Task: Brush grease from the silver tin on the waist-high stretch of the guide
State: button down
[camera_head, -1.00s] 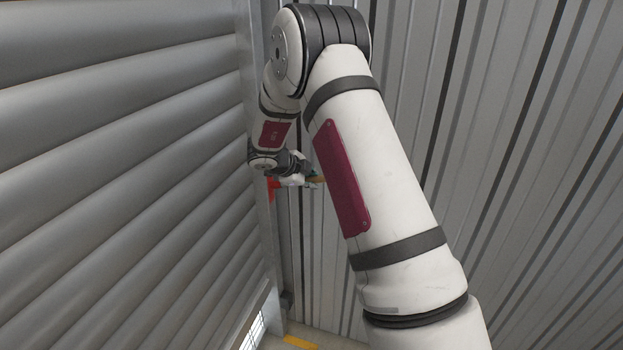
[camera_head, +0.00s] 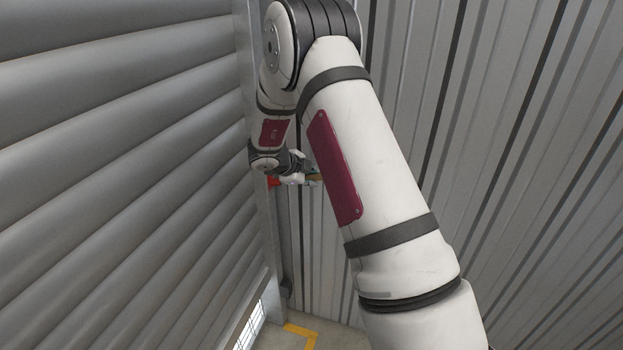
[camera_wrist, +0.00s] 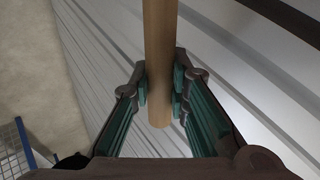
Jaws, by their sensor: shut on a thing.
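My gripper (camera_wrist: 160,92) is shut on a round wooden handle (camera_wrist: 160,40) in the wrist view. The handle's end shows between the green-lined fingers; its other end runs out of the top of the picture, so no bristles show. In the head view my gripper (camera_head: 312,180) is small and partly behind my own arm, close to the guide. The guide (camera_head: 282,240) is the upright grey metal strip along the right edge of the slatted shutter. I cannot tell whether the brush touches it. The silver tin is not in view.
The ribbed shutter (camera_head: 110,180) fills the left, and a corrugated wall (camera_head: 500,150) stands behind my arm. A small red thing (camera_head: 273,182) sits beside the guide. The floor (camera_head: 275,338) has a yellow line (camera_head: 300,331). A blue-edged mesh (camera_wrist: 15,150) shows lower left in the wrist view.

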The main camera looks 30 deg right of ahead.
jog(key=shift+r+p, duration=0.95)
jog(key=shift+r, duration=1.75)
jog(key=shift+w+a+f+b, duration=0.1)
jog(key=shift+f+b, duration=0.5)
jog(key=shift+f, duration=0.95)
jog(key=shift+f+b, duration=0.55)
jog(key=shift+f, duration=1)
jog(key=shift+s+r, duration=0.1)
jog(key=shift+s, duration=0.1)
jog(key=shift+s+d+p, duration=0.5)
jog(key=shift+s+d, duration=0.25)
jog(key=shift+s, duration=0.1)
jog(key=shift+s+d+p, duration=0.6)
jog(key=shift+s+d, duration=0.6)
jog(key=shift+s, duration=0.25)
jog(key=shift+s+d, duration=0.1)
